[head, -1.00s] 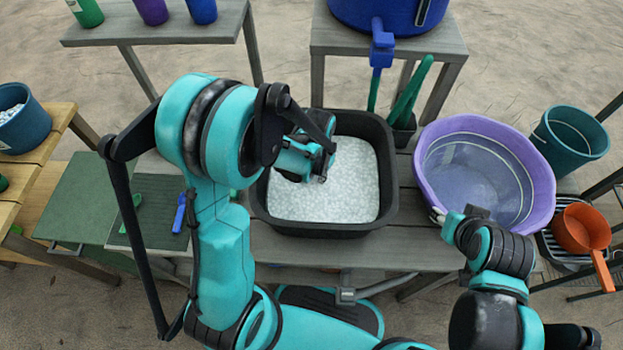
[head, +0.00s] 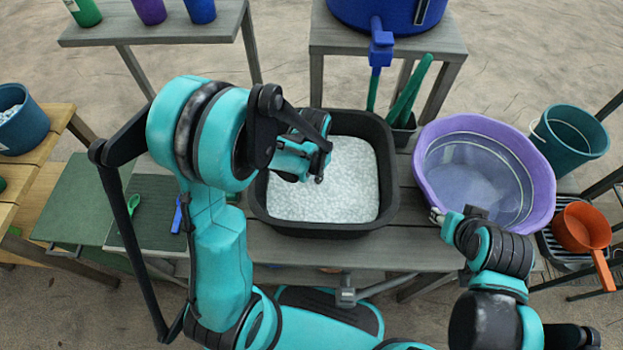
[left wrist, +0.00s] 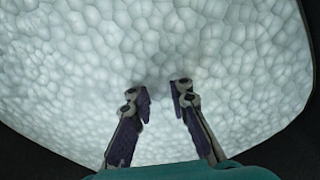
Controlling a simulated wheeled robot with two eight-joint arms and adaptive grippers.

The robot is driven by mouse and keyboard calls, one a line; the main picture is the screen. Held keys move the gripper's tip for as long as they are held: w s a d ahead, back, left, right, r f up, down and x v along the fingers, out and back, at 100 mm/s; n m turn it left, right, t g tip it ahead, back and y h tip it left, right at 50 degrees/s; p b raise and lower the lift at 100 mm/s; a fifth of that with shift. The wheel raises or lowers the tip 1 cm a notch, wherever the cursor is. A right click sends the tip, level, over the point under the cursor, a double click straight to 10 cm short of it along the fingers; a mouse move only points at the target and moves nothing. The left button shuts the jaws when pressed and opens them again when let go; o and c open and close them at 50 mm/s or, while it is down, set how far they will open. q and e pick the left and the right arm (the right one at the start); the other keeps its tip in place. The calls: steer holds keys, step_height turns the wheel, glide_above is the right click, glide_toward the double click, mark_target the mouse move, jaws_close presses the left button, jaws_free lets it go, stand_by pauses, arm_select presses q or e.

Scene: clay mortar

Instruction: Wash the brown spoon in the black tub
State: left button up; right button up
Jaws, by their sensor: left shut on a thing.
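The black tub (head: 322,229) stands on the grey wooden table, filled with white foam (head: 345,195). My left gripper (head: 318,178) reaches into the tub's left half, over the foam. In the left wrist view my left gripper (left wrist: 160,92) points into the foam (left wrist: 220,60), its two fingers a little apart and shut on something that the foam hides. The brown spoon is not visible in any view. My right gripper (head: 437,214) is at the front left rim of the purple basin; whether it is open or shut is unclear.
The purple basin (head: 432,175) stands right of the tub, with an orange pot (head: 581,228) and teal bucket (head: 570,135) beyond it. Green-handled tools (head: 410,92) stand behind the tub. A blue barrel (head: 385,15) is at the back. A dark board (head: 150,215) lies left.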

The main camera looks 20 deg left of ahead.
arm_select(q)
step_height(320, 180, up, 18)
steer(key=p, duration=1.3)
steer(key=shift+f, duration=0.2)
arm_select(e)
step_height(320, 180, up, 14)
steer(key=shift+f, duration=0.25)
